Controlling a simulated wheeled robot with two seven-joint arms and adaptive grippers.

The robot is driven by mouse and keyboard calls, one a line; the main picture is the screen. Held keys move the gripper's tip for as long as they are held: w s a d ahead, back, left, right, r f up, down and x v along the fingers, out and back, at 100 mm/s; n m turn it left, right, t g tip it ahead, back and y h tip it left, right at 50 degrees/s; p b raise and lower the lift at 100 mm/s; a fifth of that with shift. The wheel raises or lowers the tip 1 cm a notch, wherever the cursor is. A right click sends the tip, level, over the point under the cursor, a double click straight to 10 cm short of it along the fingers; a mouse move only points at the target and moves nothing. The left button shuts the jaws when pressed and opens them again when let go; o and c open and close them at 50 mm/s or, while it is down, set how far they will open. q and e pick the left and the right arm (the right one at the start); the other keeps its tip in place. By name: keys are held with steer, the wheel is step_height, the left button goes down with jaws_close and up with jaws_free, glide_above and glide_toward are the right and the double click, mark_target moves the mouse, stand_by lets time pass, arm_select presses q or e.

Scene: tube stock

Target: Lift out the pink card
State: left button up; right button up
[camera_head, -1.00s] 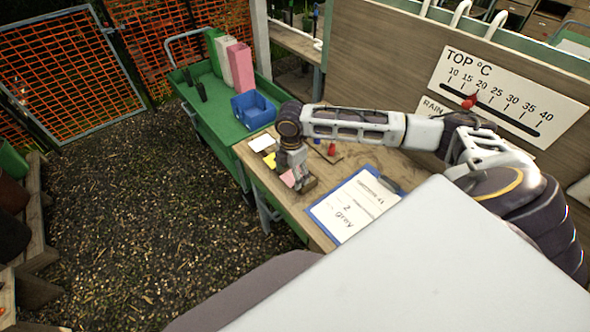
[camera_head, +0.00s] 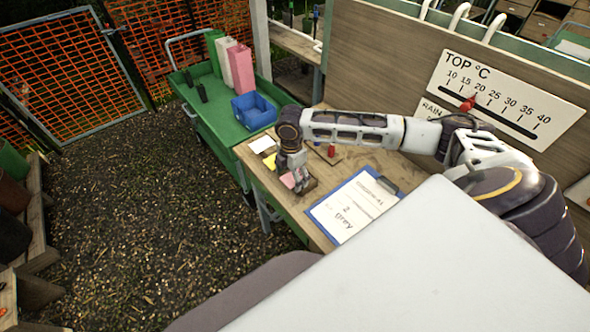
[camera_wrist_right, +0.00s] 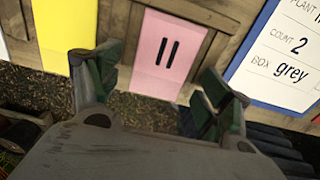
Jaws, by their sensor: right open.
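Whether a finger touches the card I cannot tell. My left gripper is not in view.
A yellow card (camera_head: 270,161) and a white card (camera_head: 262,144) are beyond the pink one. A red object (camera_head: 331,151) stands behind. A green cart (camera_head: 218,121) holds a blue bin (camera_head: 254,111).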

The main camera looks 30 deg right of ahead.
mark_target(292, 179)
steer(key=shift+c, duration=0.2)
steer(key=c, duration=0.7)
steer(key=shift+c, duration=0.2)
steer(key=shift+b, duration=0.6)
step_height(292, 179, up, 10)
steer(key=shift+r, duration=0.25)
stand_by(0.4)
